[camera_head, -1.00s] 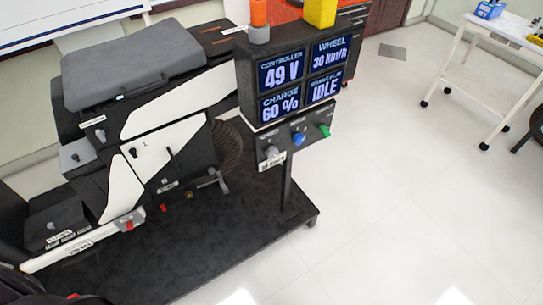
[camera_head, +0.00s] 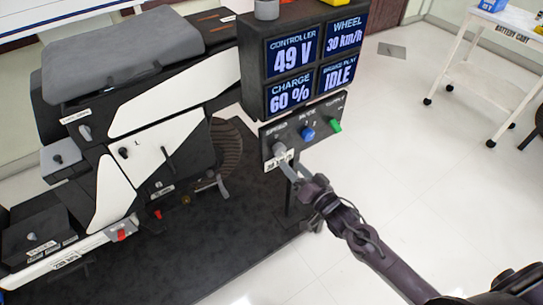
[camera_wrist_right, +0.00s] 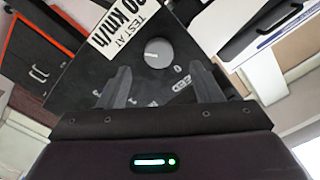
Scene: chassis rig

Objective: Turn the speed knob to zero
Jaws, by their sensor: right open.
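The speed knob (camera_head: 279,149) is a round grey knob at the left end of the dark control panel (camera_head: 302,119), under the display screens. In the right wrist view the speed knob (camera_wrist_right: 158,52) faces me, with a pale mark on it. My right gripper (camera_head: 291,171) is just below and in front of the knob in the head view. In the wrist view its two fingers (camera_wrist_right: 160,82) are apart, with nothing between them; the knob lies just beyond the tips, roughly centred. My left gripper is not in view.
A blue knob (camera_head: 307,133) and a green knob (camera_head: 334,126) sit to the right on the panel. A "TEST AT 30 km/h" label (camera_wrist_right: 114,27) is beside the speed knob. The screens (camera_head: 312,65) read 30 km/h and IDLE. The scooter-like rig (camera_head: 150,140) stands left.

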